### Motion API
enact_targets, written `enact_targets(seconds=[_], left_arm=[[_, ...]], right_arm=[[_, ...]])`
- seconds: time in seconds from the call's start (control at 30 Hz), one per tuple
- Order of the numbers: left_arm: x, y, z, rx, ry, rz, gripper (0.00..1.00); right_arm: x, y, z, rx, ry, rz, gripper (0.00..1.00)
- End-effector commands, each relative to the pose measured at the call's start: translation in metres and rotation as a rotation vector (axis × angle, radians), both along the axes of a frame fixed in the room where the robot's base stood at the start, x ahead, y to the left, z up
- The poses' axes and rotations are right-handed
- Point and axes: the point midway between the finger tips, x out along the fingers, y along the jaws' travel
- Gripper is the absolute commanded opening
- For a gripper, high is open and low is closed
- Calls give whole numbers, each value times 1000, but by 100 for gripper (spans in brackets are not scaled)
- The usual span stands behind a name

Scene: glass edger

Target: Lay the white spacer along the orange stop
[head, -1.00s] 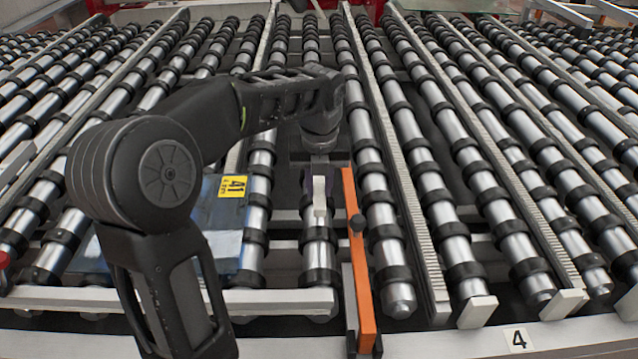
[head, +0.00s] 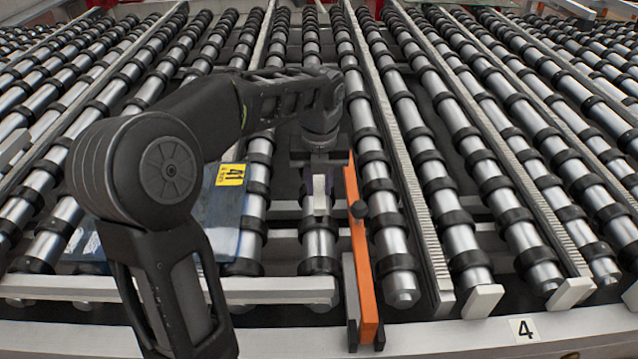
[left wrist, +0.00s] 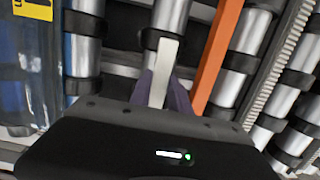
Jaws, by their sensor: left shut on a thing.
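The white spacer (head: 319,204) is a short, narrow bar held by my left gripper (head: 318,188) above a roller. It also shows in the left wrist view (left wrist: 163,72), between the purple-grey fingers of the left gripper (left wrist: 161,94), which are shut on it. The orange stop (head: 359,251) is a long upright-edged bar just right of the spacer, with a dark knob on it. It also shows in the left wrist view (left wrist: 216,56). A gap shows between spacer and stop, and they run roughly parallel. The spacer's held end is partly hidden by the fingers. My right gripper is out of view.
Rows of metal rollers (head: 320,243) with black rings fill the area. A blue glass-like panel (head: 224,217) with a yellow "41" label lies left of the gripper. A grey block (head: 350,290) stands against the stop's near left side. A toothed rail (head: 415,210) runs to the right.

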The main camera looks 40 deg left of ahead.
Motion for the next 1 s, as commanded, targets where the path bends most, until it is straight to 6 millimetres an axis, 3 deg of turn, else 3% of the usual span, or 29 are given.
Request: enact_targets(seconds=[0.63, 0.67, 1.0], left_arm=[[0, 0, -14, 0, 1, 0, 0], [0, 0, -13, 0, 1, 0, 23], [0, 0, -13, 0, 0, 0, 48]], right_arm=[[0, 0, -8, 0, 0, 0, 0], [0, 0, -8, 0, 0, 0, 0], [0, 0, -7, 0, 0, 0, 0]])
